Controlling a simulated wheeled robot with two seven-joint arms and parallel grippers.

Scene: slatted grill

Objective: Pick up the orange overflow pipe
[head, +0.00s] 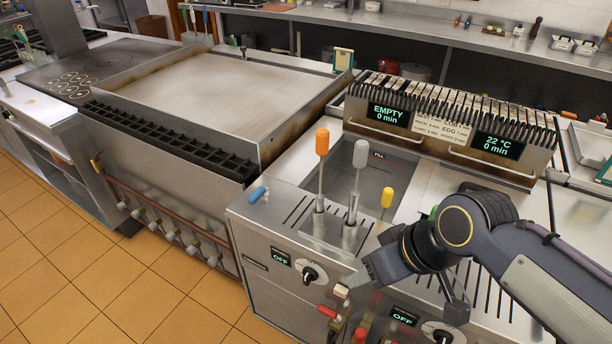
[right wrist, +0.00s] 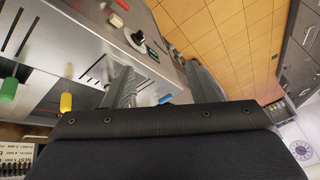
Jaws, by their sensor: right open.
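The orange overflow pipe (head: 322,142) stands upright in the head view, an orange grip on a thin metal rod rising from the fryer-like unit's top. A similar pipe with a grey grip (head: 360,153) stands just right of it. My right gripper (head: 405,298) is open and empty, low over the unit's front edge, to the right of and nearer than the orange pipe, apart from it. Its two fingers also show in the right wrist view (right wrist: 162,85), with nothing between them. I cannot clearly make out the orange pipe there. My left gripper is not in view.
A yellow-gripped handle (head: 386,198) stands close to my right arm, and a blue handle (head: 257,194) lies at the unit's left corner. A rack with displays (head: 455,130) stands behind. Knobs (head: 310,274) line the front panel. A flat griddle (head: 215,90) is at left.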

